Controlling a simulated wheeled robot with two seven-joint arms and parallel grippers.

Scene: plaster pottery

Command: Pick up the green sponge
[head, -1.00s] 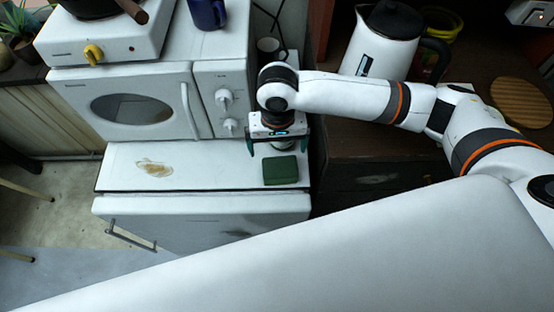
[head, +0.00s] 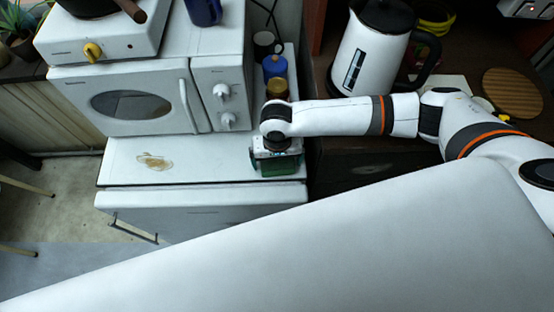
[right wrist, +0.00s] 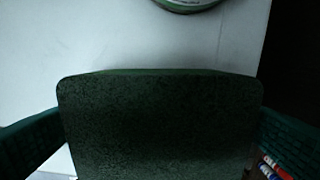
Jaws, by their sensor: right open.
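The green sponge (head: 279,169) lies on the white top of the low cabinet, near its right end. In the head view my right gripper (head: 277,166) is directly over it and hides most of it. In the right wrist view the sponge (right wrist: 160,125) fills the middle, between the two dark green fingers. The right gripper (right wrist: 160,140) is open, with one finger at each side of the sponge. A narrow gap seems to show at the upper part of each side. My left gripper is in neither view.
A white microwave (head: 140,98) stands behind the cabinet top (head: 205,170), which has a brown stain (head: 153,161). A blue-lidded jar (head: 275,68) and a dark mug (head: 265,44) stand behind my wrist. A white kettle (head: 372,50) is on the dark counter at right.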

